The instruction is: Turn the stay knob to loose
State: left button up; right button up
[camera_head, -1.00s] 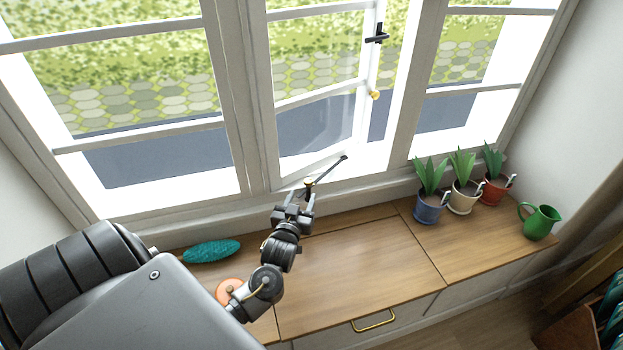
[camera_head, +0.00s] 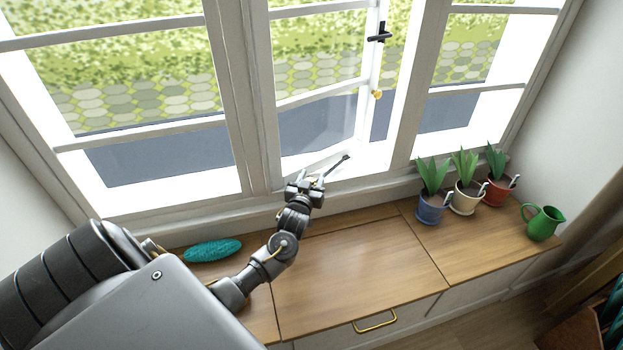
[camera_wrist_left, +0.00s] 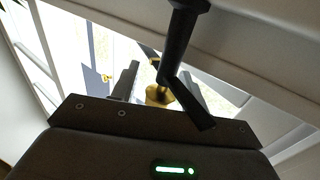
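The brass stay knob (camera_wrist_left: 158,94) shows in the left wrist view, between the two dark fingers of my left gripper (camera_wrist_left: 158,98). The fingers stand apart, and I cannot tell whether either touches the knob. In the head view my left gripper (camera_head: 307,186) is at the window sill, at the near end of the dark stay bar (camera_head: 337,165), and hides the knob. The stay bar slants up to the right by the open middle window sash (camera_head: 318,159). A dark bar (camera_wrist_left: 180,40) crosses the upper wrist view. My right gripper is not in view.
Potted plants in blue (camera_head: 430,207), cream (camera_head: 466,196) and red (camera_head: 497,191) pots and a green jug (camera_head: 542,222) stand on the right of the wooden counter (camera_head: 350,265). A teal oval object (camera_head: 213,250) lies at left. The counter's middle is clear.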

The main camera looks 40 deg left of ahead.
pick_arm(q)
jog(key=c, duration=0.8)
jog(key=shift+c, duration=0.2)
